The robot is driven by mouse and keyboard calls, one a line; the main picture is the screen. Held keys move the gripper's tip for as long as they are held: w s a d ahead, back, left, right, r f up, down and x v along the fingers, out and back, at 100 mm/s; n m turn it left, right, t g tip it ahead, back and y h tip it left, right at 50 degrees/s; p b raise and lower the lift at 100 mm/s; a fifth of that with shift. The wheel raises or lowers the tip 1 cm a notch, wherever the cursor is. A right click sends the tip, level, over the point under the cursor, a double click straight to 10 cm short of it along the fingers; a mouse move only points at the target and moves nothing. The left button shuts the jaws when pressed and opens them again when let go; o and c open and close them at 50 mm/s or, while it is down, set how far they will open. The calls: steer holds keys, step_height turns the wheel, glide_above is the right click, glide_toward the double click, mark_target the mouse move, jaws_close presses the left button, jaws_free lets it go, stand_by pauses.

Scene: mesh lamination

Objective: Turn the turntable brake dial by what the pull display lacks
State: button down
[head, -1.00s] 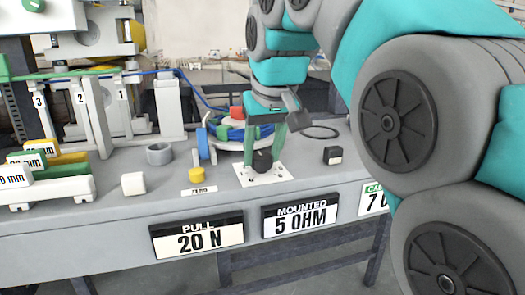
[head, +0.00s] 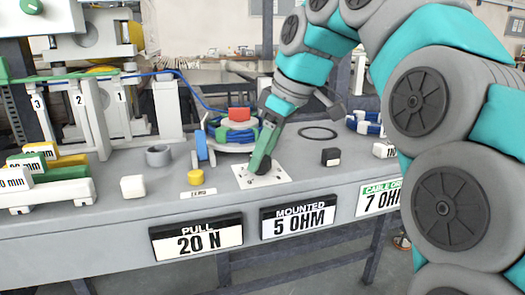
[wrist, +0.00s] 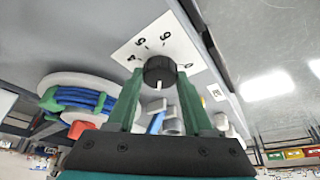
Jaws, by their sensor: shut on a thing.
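The brake dial is a dark round knob on a white plate (head: 277,179) at the bench front. In the wrist view the dial (wrist: 160,72) has a white pointer mark aimed toward the picture's bottom, and printed figures stand around it on the plate. My gripper (head: 260,167) is shut on the dial, with a green finger on each side in the wrist view (wrist: 161,78). In the head view the fingers hide most of the dial. The pull display (head: 198,242) on the bench front reads 20 N. The turntable (head: 232,147) with blue cable stands behind.
A yellow button (head: 195,177) with a ZERO label is left of the plate. A black block (head: 330,157) and a black ring (head: 318,133) lie to the right. Other displays (head: 298,218) read 5 OHM and 7 OHM. A white block (head: 133,186) stands left.

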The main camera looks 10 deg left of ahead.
steer(key=shift+w+r+n+g+p, duration=0.15)
steer(key=shift+n+g+p, duration=0.4)
steer(key=shift+n, duration=0.55)
steer(key=shift+n+p, duration=0.7)
steer(key=shift+n, duration=0.1)
steer(key=shift+c, duration=1.5)
jaws_free()
